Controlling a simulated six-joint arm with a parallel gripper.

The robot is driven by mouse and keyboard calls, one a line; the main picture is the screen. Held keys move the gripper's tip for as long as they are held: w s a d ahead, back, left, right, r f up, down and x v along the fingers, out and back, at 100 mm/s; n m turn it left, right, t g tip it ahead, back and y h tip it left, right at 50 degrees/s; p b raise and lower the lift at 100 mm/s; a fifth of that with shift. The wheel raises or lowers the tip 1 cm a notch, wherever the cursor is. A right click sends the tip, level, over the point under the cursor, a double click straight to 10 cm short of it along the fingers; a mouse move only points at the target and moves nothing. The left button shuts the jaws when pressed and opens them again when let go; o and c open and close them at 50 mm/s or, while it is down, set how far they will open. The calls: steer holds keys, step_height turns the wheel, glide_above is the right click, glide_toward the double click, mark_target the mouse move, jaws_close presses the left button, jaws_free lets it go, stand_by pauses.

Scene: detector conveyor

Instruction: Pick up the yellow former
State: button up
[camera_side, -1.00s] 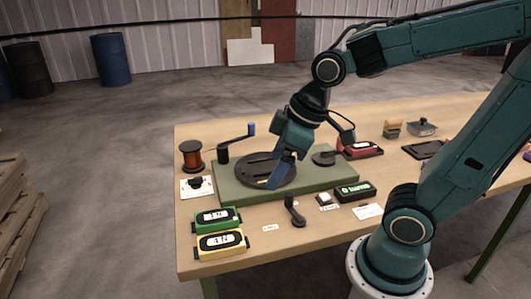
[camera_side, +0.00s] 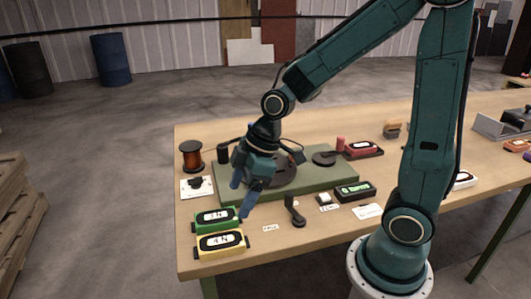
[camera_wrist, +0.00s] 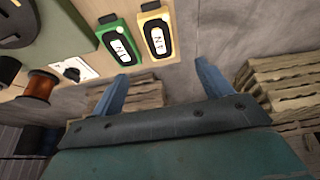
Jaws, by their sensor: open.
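The yellow former (camera_side: 221,243) lies on the near left corner of the table, a yellow block with a black frame and a white label. It also shows at the top of the wrist view (camera_wrist: 155,34). The green former (camera_side: 217,219) lies just behind it, and in the wrist view (camera_wrist: 119,42) it is to its left. My gripper (camera_side: 240,200) is open and empty, above the table behind and to the right of the two formers. In the wrist view my gripper's blue fingers (camera_wrist: 160,80) are spread apart, touching neither former.
A green base plate (camera_side: 325,189) with a round disc fills the table's middle. A copper wire spool (camera_side: 192,155) and a small black knob on a white card (camera_side: 197,187) stand at left. A black lever (camera_side: 294,212) and a display box (camera_side: 355,190) are at the front.

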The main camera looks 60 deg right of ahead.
glide_above(222, 240)
steer(key=s+d, duration=0.1)
steer(key=s, duration=0.1)
steer(key=shift+w+d+f, duration=0.1)
steer(key=shift+f, duration=1.85)
steer(key=shift+w+d+f, duration=0.1)
steer(key=shift+f, duration=1.85)
steer(key=shift+f, duration=0.1)
steer(key=shift+x, duration=2.55)
steer(key=shift+d+f, duration=0.1)
steer(key=shift+f, duration=0.15)
steer(key=c, duration=1.1)
steer(key=shift+c, duration=0.2)
steer(key=shift+r, duration=0.2)
step_height(222, 240, up, 20)
